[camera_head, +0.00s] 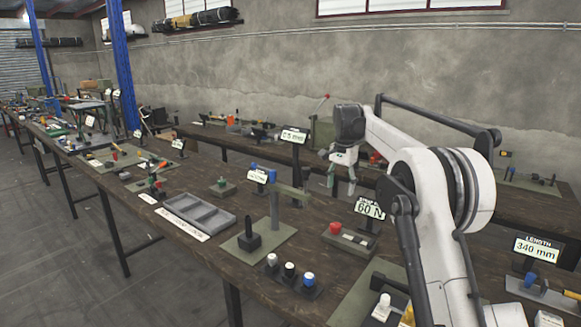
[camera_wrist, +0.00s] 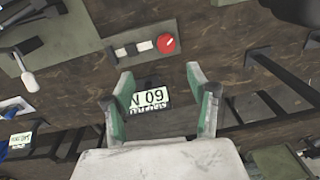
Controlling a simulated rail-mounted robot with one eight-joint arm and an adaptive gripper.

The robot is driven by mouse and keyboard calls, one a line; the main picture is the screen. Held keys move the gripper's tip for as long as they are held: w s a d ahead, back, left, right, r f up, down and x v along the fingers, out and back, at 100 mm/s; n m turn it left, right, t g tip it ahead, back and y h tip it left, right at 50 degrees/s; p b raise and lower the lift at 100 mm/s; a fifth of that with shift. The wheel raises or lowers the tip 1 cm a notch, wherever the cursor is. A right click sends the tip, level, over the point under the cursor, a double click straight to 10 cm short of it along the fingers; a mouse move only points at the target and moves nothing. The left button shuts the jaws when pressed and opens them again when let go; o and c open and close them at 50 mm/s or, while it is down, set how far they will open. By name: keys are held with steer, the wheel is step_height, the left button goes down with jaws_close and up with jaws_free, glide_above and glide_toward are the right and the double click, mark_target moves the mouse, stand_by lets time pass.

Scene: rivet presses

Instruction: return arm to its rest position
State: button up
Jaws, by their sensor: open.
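My gripper (camera_head: 343,180) hangs from the raised white arm over the far side of the workbench, above and behind the "60 N" sign (camera_head: 370,209). In the wrist view my gripper (camera_wrist: 160,90) has its two green-lined fingers spread wide, with nothing held between them. The "60 N" sign (camera_wrist: 150,97) shows between the fingers, well below them. The fingers appear clear of the bench and of the things on it.
A "340 mm" sign (camera_head: 536,249) stands at right. A second bench runs behind.

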steer(key=s+r+n+t, duration=0.2)
steer(key=s+r, duration=0.4)
steer(key=s, duration=0.7)
steer(key=s+r+n+t, duration=0.15)
steer(key=s+r, duration=0.45)
steer(key=s, duration=0.6)
steer(key=s+f+n+t, duration=0.1)
steer(key=s+f, duration=0.3)
steer(key=s, duration=0.5)
steer(key=s+f+n+t, duration=0.1)
steer(key=s+f, duration=0.3)
steer(key=s, duration=0.6)
steer(key=s+f+n+t, duration=0.1)
steer(key=s+f+n, duration=0.2)
steer(key=s, duration=0.6)
step_height(320, 180, down, 2)
steer(key=shift+s+f, duration=0.1)
steer(key=shift+s, duration=0.1)
stand_by(1.2)
